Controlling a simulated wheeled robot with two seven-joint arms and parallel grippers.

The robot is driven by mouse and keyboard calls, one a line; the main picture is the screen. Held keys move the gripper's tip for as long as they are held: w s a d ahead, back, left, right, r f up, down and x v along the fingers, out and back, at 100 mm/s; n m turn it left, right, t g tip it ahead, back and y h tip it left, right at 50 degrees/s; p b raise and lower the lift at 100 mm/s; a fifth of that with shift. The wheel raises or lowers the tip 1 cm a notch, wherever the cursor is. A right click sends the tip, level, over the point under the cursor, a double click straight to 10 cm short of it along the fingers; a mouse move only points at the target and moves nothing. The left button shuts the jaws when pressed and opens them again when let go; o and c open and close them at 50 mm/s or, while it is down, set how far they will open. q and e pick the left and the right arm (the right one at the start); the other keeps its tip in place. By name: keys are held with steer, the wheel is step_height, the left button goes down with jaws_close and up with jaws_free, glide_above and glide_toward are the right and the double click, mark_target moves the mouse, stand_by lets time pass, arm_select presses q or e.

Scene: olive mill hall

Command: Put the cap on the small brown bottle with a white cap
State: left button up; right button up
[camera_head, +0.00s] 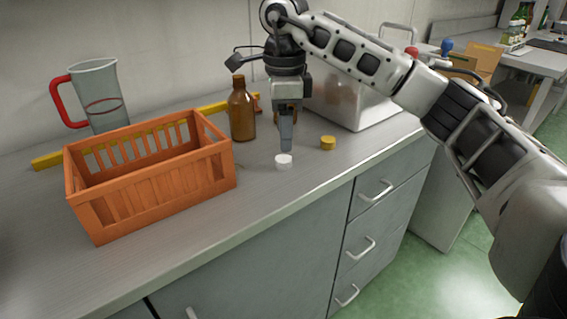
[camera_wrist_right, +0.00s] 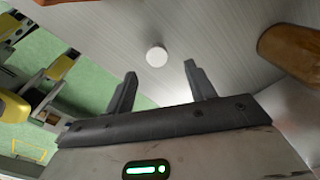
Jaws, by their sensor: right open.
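A small white cap (camera_head: 284,161) lies on the grey worktop near its front edge. It also shows in the right wrist view (camera_wrist_right: 157,56), ahead of the gap between the fingers. My right gripper (camera_head: 286,146) points down just above and behind this cap, open and empty. A brown bottle (camera_head: 242,112) stands upright to the left of the gripper. Brown patches behind the gripper suggest another brown object, mostly hidden; I cannot tell its shape. A brown bottle (camera_wrist_right: 292,48) shows at the right of the wrist view. My left gripper is not in view.
A yellow cap (camera_head: 328,143) lies right of the white one. An orange crate (camera_head: 160,194) stands at the left, with a clear jug (camera_head: 98,92) with a red handle behind it. A yellow bar (camera_head: 47,161) lies along the back. A metal container (camera_head: 350,105) stands behind my arm.

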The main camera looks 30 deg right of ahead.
mark_target(284, 158)
step_height(284, 158, down, 5)
steer(key=shift+s+a+f, duration=0.1)
steer(key=shift+s+a, duration=0.05)
stand_by(0.4)
steer(key=c, duration=1)
